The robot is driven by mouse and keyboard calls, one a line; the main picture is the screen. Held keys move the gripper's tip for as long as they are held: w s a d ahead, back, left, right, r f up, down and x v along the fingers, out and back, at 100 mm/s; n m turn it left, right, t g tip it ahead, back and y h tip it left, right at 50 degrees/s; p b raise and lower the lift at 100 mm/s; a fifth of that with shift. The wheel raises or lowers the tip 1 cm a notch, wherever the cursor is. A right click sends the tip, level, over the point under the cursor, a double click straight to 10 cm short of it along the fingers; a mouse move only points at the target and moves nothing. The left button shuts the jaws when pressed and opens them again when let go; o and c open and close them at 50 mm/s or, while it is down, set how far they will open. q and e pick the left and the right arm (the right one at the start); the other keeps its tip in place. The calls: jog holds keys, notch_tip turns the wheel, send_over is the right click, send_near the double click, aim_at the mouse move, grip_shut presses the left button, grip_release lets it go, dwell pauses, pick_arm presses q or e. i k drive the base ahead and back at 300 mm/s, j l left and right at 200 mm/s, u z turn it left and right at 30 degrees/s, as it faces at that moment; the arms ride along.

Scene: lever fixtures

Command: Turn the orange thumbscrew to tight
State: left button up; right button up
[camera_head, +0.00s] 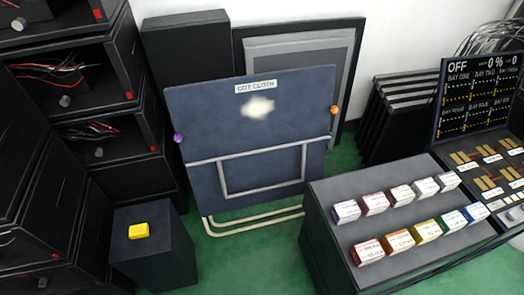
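An orange thumbscrew (334,109) sits on the right edge of the upright dark blue panel labelled "COT CLOTH" (208,105) in the middle of the view. It is small, and its turn position cannot be made out. A purple thumbscrew (178,138) sits on the panel's left edge. A pale smudge (258,107) shows under the label. Neither of my grippers is in view.
A dark counter (322,268) with two rows of coloured boxes stands front right, beside a console (482,95) reading "OFF". A yellow block (138,231) lies on a dark box (171,262) at front left. Black shelves fill the left. Green floor (240,265) is free before the panel.

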aim_at(335, 109)
jog(key=z, duration=0.65)
jog(key=i+j+z, duration=0.2)
jog(key=z, duration=0.2)
jog(key=i+j+z, duration=0.4)
jog(key=j+z, duration=0.2)
jog(key=z, duration=0.2)
jog(key=i, duration=0.05)
